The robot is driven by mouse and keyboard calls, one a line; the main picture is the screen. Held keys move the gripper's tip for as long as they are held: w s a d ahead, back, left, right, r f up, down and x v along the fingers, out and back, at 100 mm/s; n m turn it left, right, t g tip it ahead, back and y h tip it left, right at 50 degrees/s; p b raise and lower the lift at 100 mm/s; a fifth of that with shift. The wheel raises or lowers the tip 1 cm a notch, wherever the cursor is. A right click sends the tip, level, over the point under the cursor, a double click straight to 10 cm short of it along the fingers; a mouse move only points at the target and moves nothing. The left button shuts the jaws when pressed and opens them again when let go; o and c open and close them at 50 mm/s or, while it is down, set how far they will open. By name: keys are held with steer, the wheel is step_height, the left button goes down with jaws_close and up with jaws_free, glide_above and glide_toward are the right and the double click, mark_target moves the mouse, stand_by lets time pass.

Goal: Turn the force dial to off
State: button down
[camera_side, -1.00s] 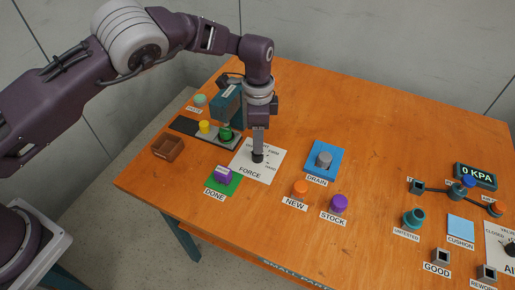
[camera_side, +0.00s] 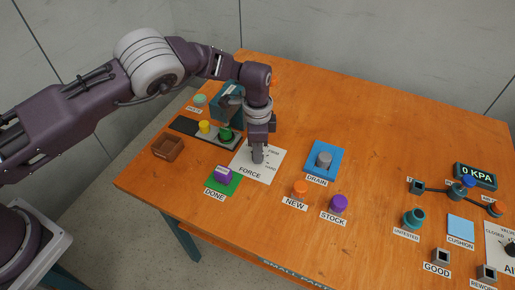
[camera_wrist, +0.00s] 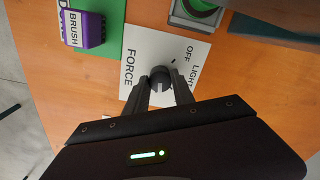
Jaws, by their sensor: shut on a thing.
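The force dial (camera_wrist: 160,77) is a round black knob on a white card (camera_wrist: 138,45) marked FORCE, OFF and LIGHT in the wrist view. A small dark mark shows on the card beside the knob, toward OFF. My gripper (camera_wrist: 161,84) is shut on the dial, one finger on each side of it. In the side view my gripper (camera_side: 257,158) points down at the FORCE card (camera_side: 264,174) and hides most of the dial. Which setting the dial is at is hard to tell.
A purple BRUSH block (camera_side: 222,174) sits on the green DONE mat left of the card. A fixture with yellow and green parts (camera_side: 225,134) and a teal press (camera_side: 226,108) stand close behind. The blue DRAIN tray (camera_side: 316,168) is to the right.

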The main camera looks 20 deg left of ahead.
steer(key=shift+n, duration=0.3)
steer(key=n, duration=2.3)
steer(key=shift+n, duration=2.2)
